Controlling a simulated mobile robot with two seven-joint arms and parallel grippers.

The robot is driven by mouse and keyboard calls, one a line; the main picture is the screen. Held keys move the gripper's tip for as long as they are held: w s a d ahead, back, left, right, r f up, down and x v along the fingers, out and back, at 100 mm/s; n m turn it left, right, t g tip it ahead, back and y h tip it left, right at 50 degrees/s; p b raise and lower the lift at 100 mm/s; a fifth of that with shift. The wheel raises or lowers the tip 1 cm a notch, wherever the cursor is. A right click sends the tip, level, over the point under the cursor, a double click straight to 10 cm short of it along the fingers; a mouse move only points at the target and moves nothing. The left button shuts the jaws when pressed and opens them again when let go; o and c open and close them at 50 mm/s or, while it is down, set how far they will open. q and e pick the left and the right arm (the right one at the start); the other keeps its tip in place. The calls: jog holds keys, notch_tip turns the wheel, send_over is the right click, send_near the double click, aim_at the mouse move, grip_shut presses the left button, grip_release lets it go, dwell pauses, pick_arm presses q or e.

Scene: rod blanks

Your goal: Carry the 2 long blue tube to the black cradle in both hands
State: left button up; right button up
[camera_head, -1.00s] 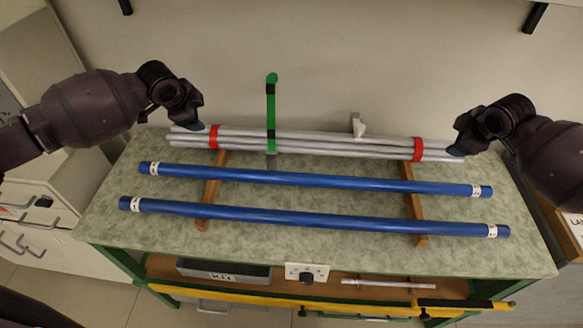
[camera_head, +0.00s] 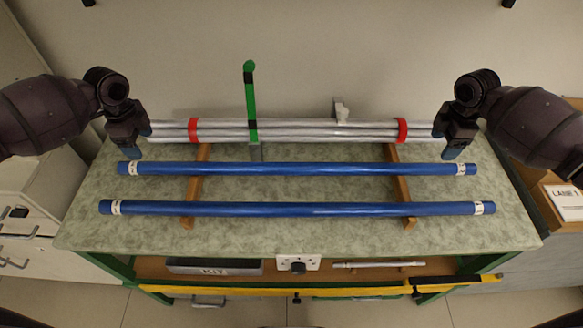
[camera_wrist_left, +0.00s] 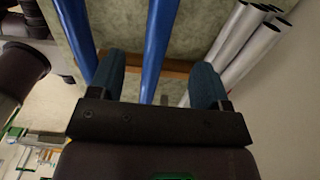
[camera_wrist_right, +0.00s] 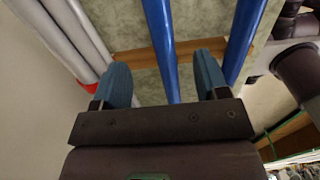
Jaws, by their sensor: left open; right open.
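Two long blue tubes lie parallel on the bench, a far one (camera_head: 300,169) and a near one (camera_head: 300,209), with white bands near their ends. My left gripper (camera_head: 130,150) is open over the far tube's left end. In the left wrist view that tube (camera_wrist_left: 158,45) runs between the open fingers (camera_wrist_left: 160,82). My right gripper (camera_head: 455,150) is open over its right end. In the right wrist view the tube (camera_wrist_right: 160,45) also runs between the fingers (camera_wrist_right: 165,85). Neither gripper is shut on it; exact height is unclear. I see no black cradle.
Silver rods with red bands (camera_head: 402,130) lie behind the tubes, near both grippers. A green upright (camera_head: 251,100) stands there. Wooden bars (camera_head: 404,190) cross under the tubes. A grey box (camera_head: 215,266) sits on the shelf below. The front bench top is clear.

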aim_at(153, 164)
pick_arm(q)
notch_tip(153, 164, down, 10)
jog(key=shift+f, duration=0.2)
pick_arm(e)
notch_tip(153, 164, down, 10)
jog(key=shift+f, duration=0.2)
pick_arm(q)
jog(key=c, duration=1.2)
pick_arm(e)
jog(key=c, duration=1.1)
